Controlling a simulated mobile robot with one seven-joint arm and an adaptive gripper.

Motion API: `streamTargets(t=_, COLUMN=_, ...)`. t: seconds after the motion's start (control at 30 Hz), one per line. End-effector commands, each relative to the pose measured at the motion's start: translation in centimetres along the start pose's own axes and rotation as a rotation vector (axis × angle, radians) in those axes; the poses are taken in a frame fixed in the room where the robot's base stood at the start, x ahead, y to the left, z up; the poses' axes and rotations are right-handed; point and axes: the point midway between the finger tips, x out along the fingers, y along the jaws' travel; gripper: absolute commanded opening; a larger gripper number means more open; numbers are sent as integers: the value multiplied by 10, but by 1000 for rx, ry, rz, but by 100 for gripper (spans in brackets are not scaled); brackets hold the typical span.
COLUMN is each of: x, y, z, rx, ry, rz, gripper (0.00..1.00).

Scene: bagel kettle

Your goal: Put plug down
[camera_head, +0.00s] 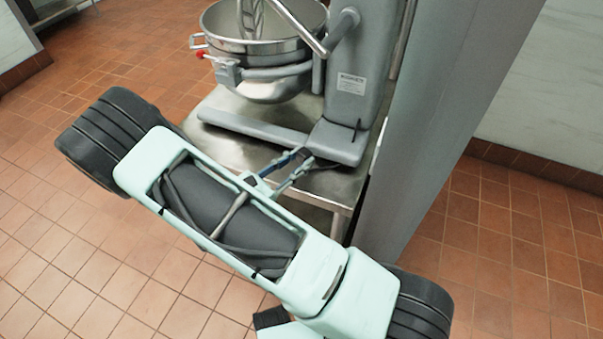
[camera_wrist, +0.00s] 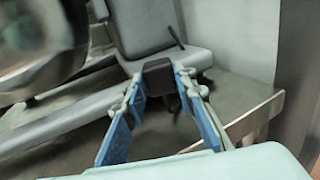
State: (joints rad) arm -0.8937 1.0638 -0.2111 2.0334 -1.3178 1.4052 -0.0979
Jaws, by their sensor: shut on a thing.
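My gripper (camera_wrist: 160,105) is shut on a dark plug (camera_wrist: 158,73), which sits between its blue-padded fingertips in the wrist view. In the head view my gripper (camera_head: 287,168) is over the right front part of the steel table, close to the foot of the mixer, and the plug (camera_head: 303,154) shows as a small dark shape at its tips. The plug appears close to the mixer's grey foot (camera_wrist: 184,55); I cannot tell whether it touches the table or the foot. The fingers hide part of the plug's sides.
A large grey mixer (camera_head: 345,110) with a steel bowl (camera_head: 275,75) stands on the steel table (camera_head: 215,148). A grey pillar (camera_head: 440,120) rises just right of the table. A thin dark cord (camera_head: 357,128) shows on the mixer's foot. Tiled floor lies around.

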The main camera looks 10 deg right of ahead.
Motion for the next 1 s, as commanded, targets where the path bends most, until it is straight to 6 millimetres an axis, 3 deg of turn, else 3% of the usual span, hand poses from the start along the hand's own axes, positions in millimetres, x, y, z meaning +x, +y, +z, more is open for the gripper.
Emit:
streamTargets(t=0.17, x=9, y=-5, z=-12, rx=-2, ry=-2, rz=-3, gripper=0)
streamTargets(t=0.33, x=9, y=-4, z=-40, rx=1, ry=-1, rz=-1, gripper=0)
streamTargets(t=0.77, x=8, y=-4, z=-45, rx=1, ry=-1, rz=-1, gripper=0)
streamTargets(t=0.8, x=8, y=-4, z=-44, rx=1, ry=0, rz=-1, gripper=28)
streamTargets(t=0.93, x=8, y=-4, z=-44, rx=1, ry=0, rz=-1, gripper=43)
streamTargets(t=1.0, x=8, y=-4, z=-44, rx=1, ry=0, rz=0, gripper=43)
